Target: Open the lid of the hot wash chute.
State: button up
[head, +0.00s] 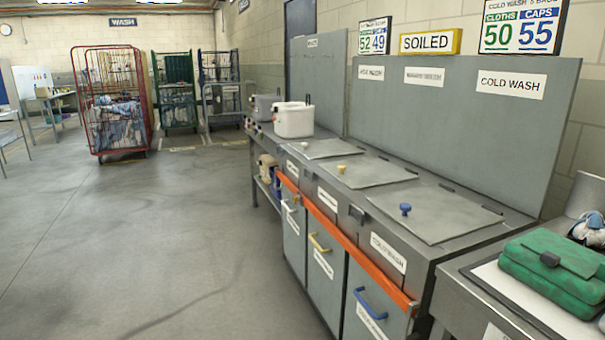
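A grey steel unit along the right has three flat lids in its top, all lying shut. The far lid (335,148), with a pale knob (304,144), lies below a small sign (371,72) that seems to read hot wash, though its print is blurred. The middle lid (375,173) has a yellow knob (341,168). The near lid (440,212) has a blue knob (405,209), and the sign above it (511,84) reads cold wash. My gripper and arm are not in view.
A white bin (293,120) stands just beyond the far lid. A green bag (552,270) lies on the counter at the near right. An orange rail (345,235) runs along the unit's front above drawers. Wheeled cages (110,100) stand far back. The floor (170,240) at left is clear.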

aim_at(331, 147)
jog(key=i+j+u, duration=0.45)
jog(key=i, duration=0.3)
jog(key=i+j+u, duration=0.1)
jog(key=i+u, duration=0.3)
jog(key=i, duration=0.95)
jog(key=i+z, duration=0.4)
jog(key=i+j+z, duration=0.15)
jog(key=z, duration=0.25)
jog(key=i+j+z, duration=0.2)
jog(key=z, duration=0.2)
jog(key=i+j+z, duration=0.15)
jog(key=z, duration=0.25)
jog(key=i+j+z, duration=0.1)
jog(key=j+z, duration=0.25)
jog(key=i+j+z, duration=0.1)
jog(key=j+z, duration=0.9)
jog(key=i+j, duration=0.1)
jog(key=i, duration=0.95)
